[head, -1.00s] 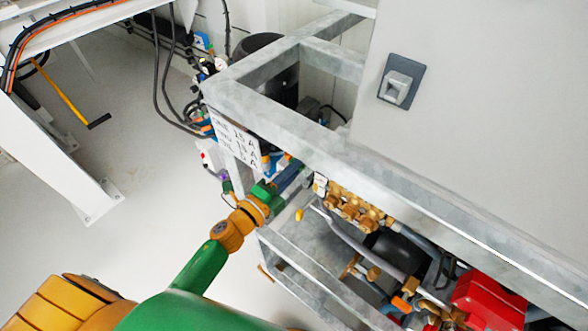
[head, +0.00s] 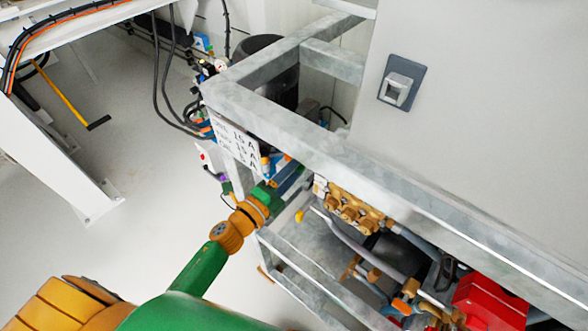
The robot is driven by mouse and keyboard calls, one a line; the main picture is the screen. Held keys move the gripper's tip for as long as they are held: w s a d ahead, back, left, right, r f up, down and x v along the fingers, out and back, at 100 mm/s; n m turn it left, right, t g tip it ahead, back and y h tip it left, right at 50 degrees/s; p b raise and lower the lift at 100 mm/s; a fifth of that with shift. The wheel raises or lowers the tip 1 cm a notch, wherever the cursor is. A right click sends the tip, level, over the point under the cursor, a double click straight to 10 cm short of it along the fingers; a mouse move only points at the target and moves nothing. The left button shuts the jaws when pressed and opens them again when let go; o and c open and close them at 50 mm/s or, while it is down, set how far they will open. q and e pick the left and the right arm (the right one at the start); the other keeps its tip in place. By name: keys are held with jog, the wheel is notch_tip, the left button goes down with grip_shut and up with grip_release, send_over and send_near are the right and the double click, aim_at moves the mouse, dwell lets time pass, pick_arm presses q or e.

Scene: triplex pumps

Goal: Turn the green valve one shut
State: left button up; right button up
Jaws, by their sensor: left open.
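My left arm reaches in from the bottom left. My left gripper (head: 288,177) is at the open side of the grey metal pump frame (head: 262,122), below the frame's top beam and beside the white label plate. The gripper is open. It is small in the view, and I cannot tell whether its fingers touch anything. I cannot make out the green valve for sure. The area around the fingers is partly hidden by my wrist and the beam. My right gripper is not in view.
A brass pump head (head: 350,207) and a red box (head: 490,299) sit inside the frame to the right. A large grey cabinet (head: 480,130) stands above them. Black cables (head: 160,90) hang at upper left.

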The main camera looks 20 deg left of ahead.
pick_arm(q)
jog(key=v, duration=0.7)
jog(key=shift+b, duration=0.35)
